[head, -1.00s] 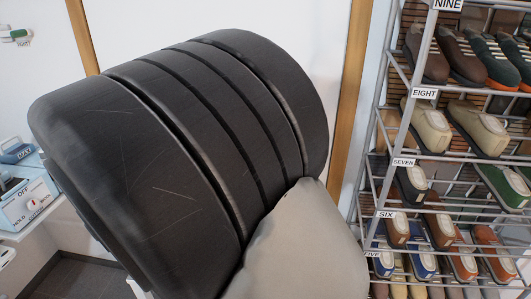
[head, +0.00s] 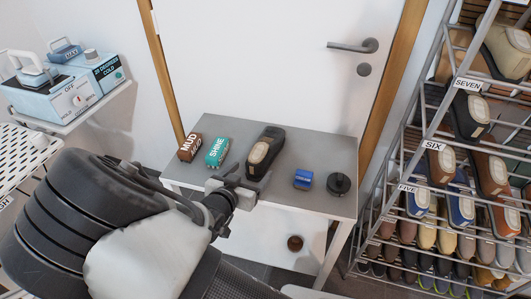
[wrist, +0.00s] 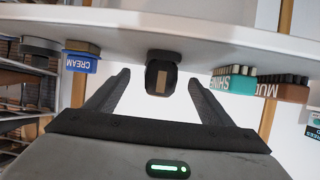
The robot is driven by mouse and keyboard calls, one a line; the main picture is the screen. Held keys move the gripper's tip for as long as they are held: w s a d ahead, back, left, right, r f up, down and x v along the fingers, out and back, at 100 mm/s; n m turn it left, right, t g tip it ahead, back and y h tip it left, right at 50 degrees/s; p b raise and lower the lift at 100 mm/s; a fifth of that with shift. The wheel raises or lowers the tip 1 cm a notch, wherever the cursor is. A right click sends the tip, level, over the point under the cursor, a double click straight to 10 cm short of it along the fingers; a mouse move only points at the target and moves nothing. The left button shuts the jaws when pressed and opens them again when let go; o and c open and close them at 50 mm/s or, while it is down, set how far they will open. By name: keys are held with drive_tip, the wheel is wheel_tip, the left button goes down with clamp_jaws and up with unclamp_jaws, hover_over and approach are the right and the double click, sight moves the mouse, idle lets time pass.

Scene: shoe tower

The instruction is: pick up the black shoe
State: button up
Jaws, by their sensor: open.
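The black shoe (head: 264,150) stands on the small grey table (head: 325,150), with a tan patch on its near end. In the wrist view the shoe (wrist: 162,74) shows between the two fingers, its tan-patched end facing the camera. My gripper (head: 240,176) is at the table's front edge, just in front of the shoe. In the wrist view my gripper (wrist: 160,77) is open, with one finger on each side of the shoe and nothing held. I cannot tell how far the fingertips reach along the shoe.
Left of the shoe are a teal SHINE brush (head: 216,152) and a brown MUD brush (head: 190,147). To its right are a blue CREAM item (head: 303,180) and a round black item (head: 339,184). A shoe rack (head: 415,165) stands right; a door (head: 270,60) is behind.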

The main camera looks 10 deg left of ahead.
sight(266, 147)
drive_tip(key=b+x, duration=0.1)
drive_tip(key=x, duration=0.5)
drive_tip(key=shift+w+a+f+b, duration=0.1)
drive_tip(key=shift+w+f+b, duration=0.1)
drive_tip(key=shift+w+b, duration=0.15)
drive_tip(key=shift+s, duration=0.1)
drive_tip(key=shift+r, duration=0.1)
drive_tip(key=c, duration=1.4)
